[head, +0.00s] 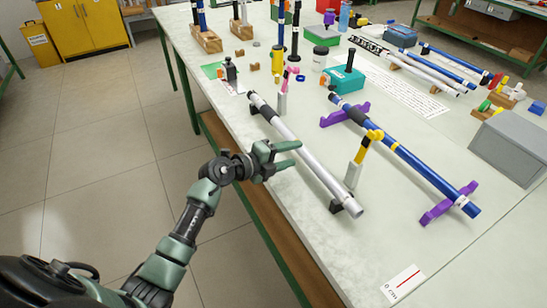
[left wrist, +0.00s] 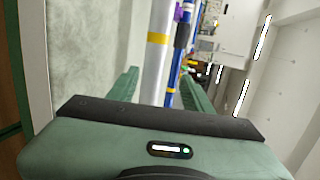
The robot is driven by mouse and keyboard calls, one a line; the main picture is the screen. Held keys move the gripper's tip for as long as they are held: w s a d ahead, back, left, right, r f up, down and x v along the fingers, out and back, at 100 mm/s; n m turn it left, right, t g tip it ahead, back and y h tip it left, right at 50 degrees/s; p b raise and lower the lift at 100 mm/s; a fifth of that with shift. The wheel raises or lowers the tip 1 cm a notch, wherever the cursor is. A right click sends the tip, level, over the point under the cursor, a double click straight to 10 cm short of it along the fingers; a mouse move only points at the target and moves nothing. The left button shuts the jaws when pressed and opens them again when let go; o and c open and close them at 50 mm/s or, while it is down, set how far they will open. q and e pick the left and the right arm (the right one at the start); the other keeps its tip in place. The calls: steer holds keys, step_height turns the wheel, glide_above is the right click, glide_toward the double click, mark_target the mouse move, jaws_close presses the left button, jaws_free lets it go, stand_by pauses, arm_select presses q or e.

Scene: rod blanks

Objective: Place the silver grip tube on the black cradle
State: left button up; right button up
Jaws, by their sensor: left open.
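The silver grip tube (head: 318,170) lies slantwise near the table's left edge, with a dark grip at its far end. It appears to rest on the black cradle (head: 346,205), whose near support shows under the tube's near end; the far support is partly hidden. My left gripper (head: 296,155) is open beside the tube's middle, its fingertips overlapping the tube in the head view. In the left wrist view the silver tube (left wrist: 157,60) shows between and beyond the two spread fingers (left wrist: 160,88), with nothing clasped. My right gripper is not in view.
A blue tube (head: 410,158) lies on purple cradles (head: 440,204) to the right. A yellow-and-white upright piece (head: 362,155) stands between the tubes. A grey box (head: 508,148) sits at the right, and blocks with rods (head: 205,40) stand at the back.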

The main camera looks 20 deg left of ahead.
arm_select(q)
steer(key=v, duration=0.7)
steer(key=shift+s+a+r, duration=0.1)
steer(key=shift+s, duration=0.25)
stand_by(0.7)
